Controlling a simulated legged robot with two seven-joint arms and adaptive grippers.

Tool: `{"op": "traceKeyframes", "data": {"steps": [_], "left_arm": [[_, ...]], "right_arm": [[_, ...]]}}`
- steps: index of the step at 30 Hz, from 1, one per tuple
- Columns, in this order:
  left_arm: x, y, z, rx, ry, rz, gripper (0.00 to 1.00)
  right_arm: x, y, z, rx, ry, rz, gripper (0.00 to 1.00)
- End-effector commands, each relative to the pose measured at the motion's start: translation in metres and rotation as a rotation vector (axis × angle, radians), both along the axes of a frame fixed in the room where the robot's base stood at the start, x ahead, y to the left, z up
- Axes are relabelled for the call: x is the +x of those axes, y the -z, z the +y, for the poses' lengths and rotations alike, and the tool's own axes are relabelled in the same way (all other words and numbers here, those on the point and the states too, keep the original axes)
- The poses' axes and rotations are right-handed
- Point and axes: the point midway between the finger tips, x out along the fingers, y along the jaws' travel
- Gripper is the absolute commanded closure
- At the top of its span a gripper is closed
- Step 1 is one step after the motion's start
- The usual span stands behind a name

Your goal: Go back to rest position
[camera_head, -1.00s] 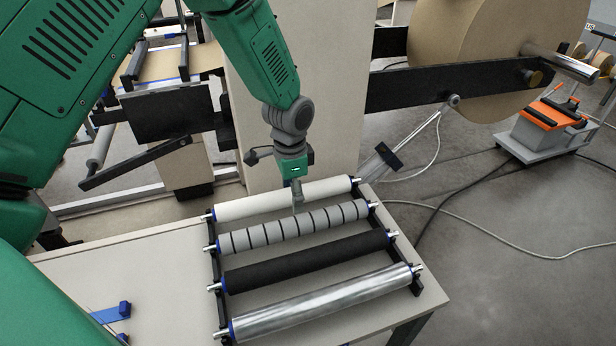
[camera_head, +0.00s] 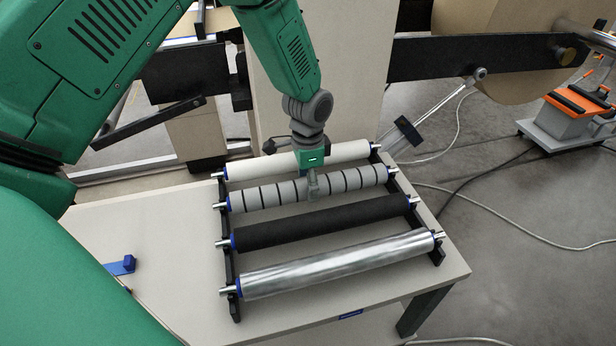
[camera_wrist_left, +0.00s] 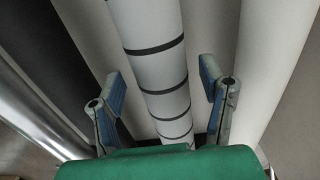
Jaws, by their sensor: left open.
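My left gripper (camera_head: 312,188) is over the grey roller with black bands (camera_head: 345,181) in the head view. In the left wrist view my left gripper (camera_wrist_left: 162,95) is open, with one blue-padded finger on each side of the banded roller (camera_wrist_left: 158,60). The fingers look apart from the roller's sides. I cannot tell how far above it they are. The roller rests in the rack with its ends on the black side rails. My right gripper is not in view.
The rack (camera_head: 232,290) on the table (camera_head: 120,215) also holds a white roller (camera_head: 250,168), a black roller (camera_head: 320,223) and a shiny metal roller (camera_head: 340,264). A blue bracket (camera_head: 122,266) lies at the left. An orange-topped cart (camera_head: 575,108) stands on the floor at right.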

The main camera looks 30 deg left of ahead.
Motion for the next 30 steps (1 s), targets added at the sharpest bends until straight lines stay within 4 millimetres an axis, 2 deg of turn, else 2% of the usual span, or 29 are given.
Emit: {"op": "traceKeyframes", "data": {"steps": [1, 6, 16, 17, 21, 22, 30], "left_arm": [[0.0, 0.008, 0.0, 0.0, -0.001, 0.0, 0.36], [0.0, 0.02, 0.001, 0.0, -0.001, 0.0, 0.36], [0.0, 0.022, 0.0, -0.001, -0.001, -0.001, 0.36], [0.0, 0.022, 0.0, -0.001, -0.001, -0.001, 0.43], [0.0, 0.022, 0.0, -0.001, -0.001, -0.001, 0.93], [0.0, 0.022, 0.0, 0.0, -0.001, -0.001, 1.0], [0.001, 0.017, 0.0, 0.0, -0.001, -0.004, 1.0]], "right_arm": [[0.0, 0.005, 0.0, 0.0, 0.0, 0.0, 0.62], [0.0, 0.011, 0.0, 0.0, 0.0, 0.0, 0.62], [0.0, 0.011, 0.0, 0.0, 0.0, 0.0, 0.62], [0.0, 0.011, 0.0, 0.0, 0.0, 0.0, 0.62], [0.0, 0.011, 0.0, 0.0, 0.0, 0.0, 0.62], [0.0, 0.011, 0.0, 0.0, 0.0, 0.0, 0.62], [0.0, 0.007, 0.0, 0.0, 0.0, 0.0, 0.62]]}}
